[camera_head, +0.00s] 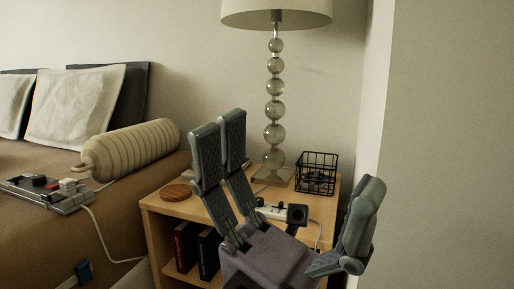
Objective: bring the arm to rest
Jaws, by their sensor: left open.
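My left gripper (292,165) is large in the lower middle of the head view, in front of a wooden nightstand. Its fingers point upward. Two fingers stand on the left and one on the right, with a wide empty gap between them. It holds nothing. Its palm hides part of the nightstand top and front. My right gripper is out of the picture.
The nightstand (167,208) carries a lamp (274,109), a black wire basket (317,172), a round wooden coaster (175,192) and a white power strip (272,212). Books sit on its shelf. A bed (125,190) with a bolster (135,148) is left; a wall is right.

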